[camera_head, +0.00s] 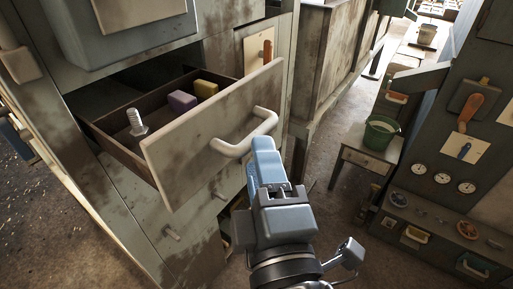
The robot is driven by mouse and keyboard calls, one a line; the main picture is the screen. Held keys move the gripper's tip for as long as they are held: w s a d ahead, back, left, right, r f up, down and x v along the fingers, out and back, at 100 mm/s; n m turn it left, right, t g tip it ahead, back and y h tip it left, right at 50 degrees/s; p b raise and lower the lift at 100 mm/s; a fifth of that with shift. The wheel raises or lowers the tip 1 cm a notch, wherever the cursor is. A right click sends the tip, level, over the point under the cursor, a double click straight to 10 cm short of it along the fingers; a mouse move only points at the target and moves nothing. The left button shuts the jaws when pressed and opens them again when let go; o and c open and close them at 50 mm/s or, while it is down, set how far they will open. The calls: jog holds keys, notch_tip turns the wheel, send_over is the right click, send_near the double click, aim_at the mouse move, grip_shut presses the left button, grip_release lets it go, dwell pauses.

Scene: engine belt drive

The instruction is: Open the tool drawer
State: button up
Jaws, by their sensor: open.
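The tool drawer (205,140) is pulled out of the grey cabinet (165,215) at the left. Its front is worn and off-white, with a pale curved handle (243,136). A metal bolt (136,122), a purple block (181,102) and a yellow block (205,89) lie inside. My gripper (262,150) is open, with its blue fingers right by the right end of the handle. I cannot tell whether they touch it or whether part of the handle lies between them.
Below the drawer are further cabinet fronts with small knobs (172,233). A small table (365,157) with a green bucket (381,132) stands to the right. A grey panel with gauges (429,178) is at the far right. Bare floor (335,215) lies between.

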jog(key=shift+s+d+f, duration=0.15)
jog(key=shift+s, duration=1.15)
jog(key=s+d+f+m+g, duration=0.3)
jog(key=s+d+f+m, duration=0.4)
jog(key=s+f, duration=0.4)
jog(key=s+d+f+m+g+h, duration=0.1)
jog(key=s+d+f+m+h, duration=0.1)
jog(key=s+d+m, duration=0.8)
jog(key=s+d+f, duration=0.1)
jog(key=s, duration=0.4)
jog(key=shift+d+m+g, duration=0.3)
jog(key=shift+d+m, duration=0.1)
